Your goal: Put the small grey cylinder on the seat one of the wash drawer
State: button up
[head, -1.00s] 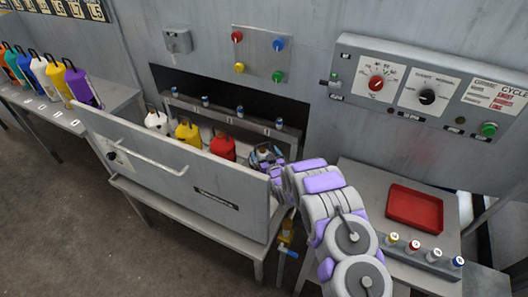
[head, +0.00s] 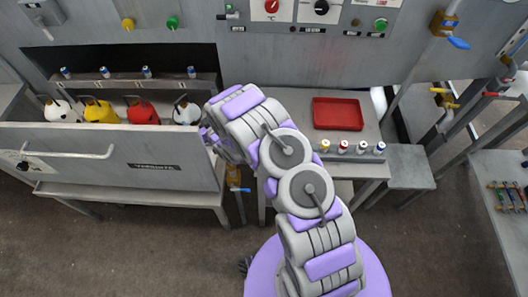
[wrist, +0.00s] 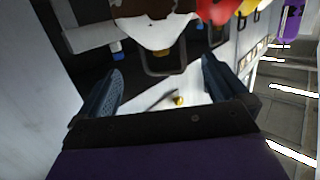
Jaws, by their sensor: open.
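The wash drawer (head: 105,140) is pulled out at the left of the head view. My gripper (wrist: 161,68) is open. In the wrist view, the grey-white cylinder (wrist: 165,35), with a brown patch, is just beyond the fingertips, its handle loop between them. I cannot tell whether the fingers touch it. In the head view my arm hides most of the gripper at the drawer's right end. Seat numbers cannot be read.
Small blue-topped cylinders (head: 147,72) line a ledge behind the drawer. To the right, a table holds a red tray (head: 338,113) and several small colour-topped cylinders (head: 343,146). A valve with a blue handle (head: 238,187) sits near the drawer's right corner. Open floor lies in front.

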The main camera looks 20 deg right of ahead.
jog(key=d+r+m+g+h, duration=0.1)
jog(key=d+r+g+h, duration=0.3)
jog(key=d+r, duration=0.65)
jog(key=s+d+r+m+g+h, duration=0.25)
jog(key=s+d+r, duration=0.5)
jog(key=s, duration=0.45)
jog(key=s+r+g, duration=0.3)
jog(key=s+r, duration=0.1)
jog(key=s, duration=0.9)
jog(key=s+r+m+g, duration=0.1)
jog(key=s+r+g, duration=0.2)
jog(key=s, duration=1)
jog(key=s+r+g, duration=0.4)
jog(key=s, duration=1)
jog(key=shift+r, duration=0.3)
